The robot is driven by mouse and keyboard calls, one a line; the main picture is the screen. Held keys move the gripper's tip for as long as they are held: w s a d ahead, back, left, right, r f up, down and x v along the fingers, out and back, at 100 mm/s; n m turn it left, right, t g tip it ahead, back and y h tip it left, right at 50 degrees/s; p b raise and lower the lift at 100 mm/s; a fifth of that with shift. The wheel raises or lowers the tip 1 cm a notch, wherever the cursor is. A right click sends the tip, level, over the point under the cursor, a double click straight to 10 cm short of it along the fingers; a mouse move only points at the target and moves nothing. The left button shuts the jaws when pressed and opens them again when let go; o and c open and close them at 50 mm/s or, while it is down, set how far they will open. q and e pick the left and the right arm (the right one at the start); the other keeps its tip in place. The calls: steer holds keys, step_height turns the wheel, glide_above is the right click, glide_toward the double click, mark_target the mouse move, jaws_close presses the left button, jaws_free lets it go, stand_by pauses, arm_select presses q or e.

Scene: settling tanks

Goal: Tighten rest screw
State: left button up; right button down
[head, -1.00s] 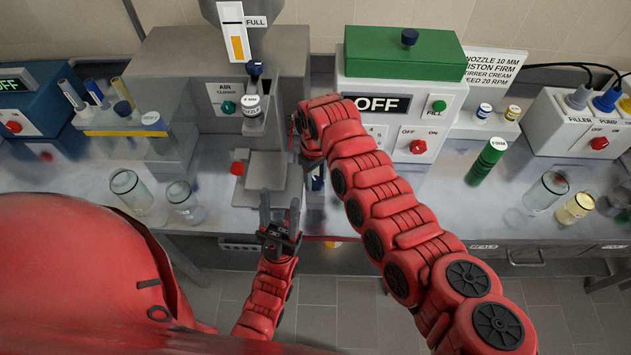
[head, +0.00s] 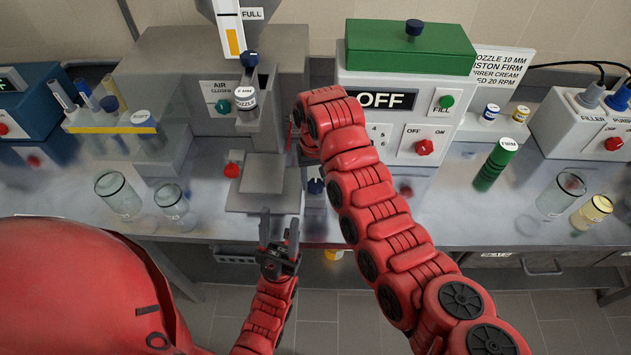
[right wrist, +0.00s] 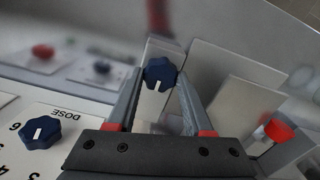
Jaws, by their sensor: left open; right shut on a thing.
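In the right wrist view a blue lobed screw knob (right wrist: 159,72) with a white mark sits between my right fingertips (right wrist: 159,90), which are shut on it. A pale upright block is behind it. In the head view a blue knob beside my right arm (head: 316,186), right of the grey rest plate (head: 235,205), looks like the same screw. My right gripper is mostly hidden by its own arm there. My left gripper (head: 279,232) is open and empty, in front of the rest plate.
A dose knob (right wrist: 40,131) is close by in the right wrist view. A red knob (head: 232,171) is left of the rest plate. Glass jars (head: 118,195) stand at left. A green tube (head: 494,165) and another jar (head: 560,195) are at right.

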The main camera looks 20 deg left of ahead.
mark_target(315, 183)
stand_by(0.3)
steer(key=shift+c, duration=1.5)
jaws_free()
step_height(315, 183, up, 17)
steer(key=b, duration=0.1)
steer(key=shift+r+b, duration=0.2)
steer(key=shift+b, duration=0.2)
steer(key=shift+f, duration=0.1)
